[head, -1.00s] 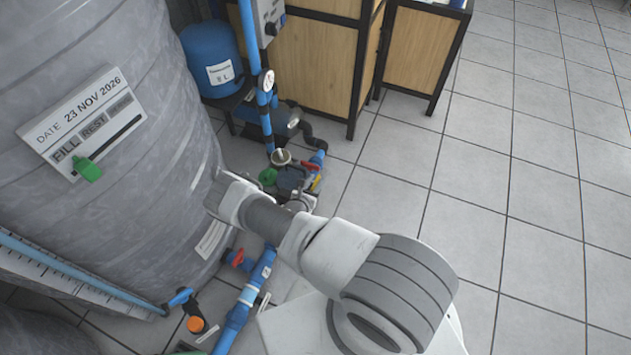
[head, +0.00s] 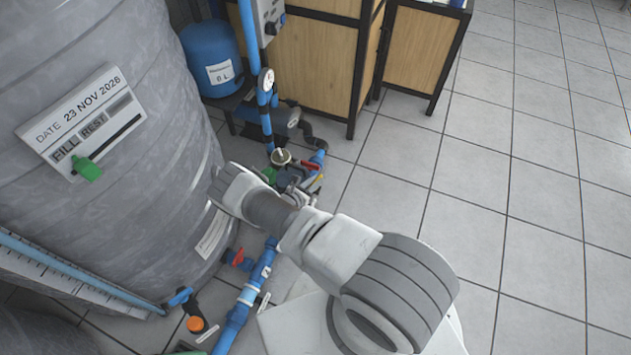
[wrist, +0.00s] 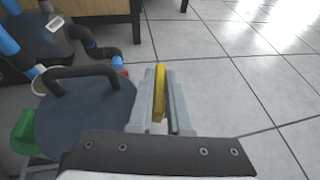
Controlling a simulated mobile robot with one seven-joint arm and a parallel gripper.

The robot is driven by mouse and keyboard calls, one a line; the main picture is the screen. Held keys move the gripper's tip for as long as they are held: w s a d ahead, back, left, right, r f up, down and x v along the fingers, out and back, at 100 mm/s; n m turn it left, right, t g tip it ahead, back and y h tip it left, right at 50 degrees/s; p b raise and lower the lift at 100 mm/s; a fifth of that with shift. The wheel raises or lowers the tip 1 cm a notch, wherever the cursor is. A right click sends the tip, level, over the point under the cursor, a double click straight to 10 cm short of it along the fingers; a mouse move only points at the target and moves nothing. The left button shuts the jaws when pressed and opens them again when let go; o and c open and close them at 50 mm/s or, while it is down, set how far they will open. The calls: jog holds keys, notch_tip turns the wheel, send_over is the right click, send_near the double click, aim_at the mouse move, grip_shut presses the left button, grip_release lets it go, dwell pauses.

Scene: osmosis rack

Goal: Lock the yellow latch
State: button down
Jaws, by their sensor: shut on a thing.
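The yellow latch (wrist: 159,92) stands upright between the two grey fingers of my gripper (wrist: 164,78) in the wrist view. My gripper is shut on it. In the head view my gripper (head: 299,190) is at the pump and valve fittings on the floor. Only a small bit of yellow (head: 317,181) shows there beside it. A dark round housing with a black handle (wrist: 85,115) lies just left of the fingers in the wrist view. The lower end of the latch is hidden by the fingers.
A large grey tank (head: 110,215) stands close on the left. A red valve handle (head: 311,165) sits just behind the gripper. Blue pipes (head: 250,290) run along the floor. A wooden cabinet (head: 300,65) stands behind. The tiled floor at right is clear.

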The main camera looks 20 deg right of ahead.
jog(key=shift+m+g+h, duration=0.9)
jog(key=shift+m+g, duration=1.3)
jog(key=shift+g, duration=0.2)
jog(key=shift+m+g, duration=0.3)
jog(key=shift+g, duration=0.1)
jog(key=c, duration=0.9)
grip_release()
jog(key=shift+o, duration=0.2)
jog(key=p+v, duration=0.1)
jog(key=v, duration=1.1)
jog(key=shift+p, duration=0.35)
jog(key=shift+f, duration=0.1)
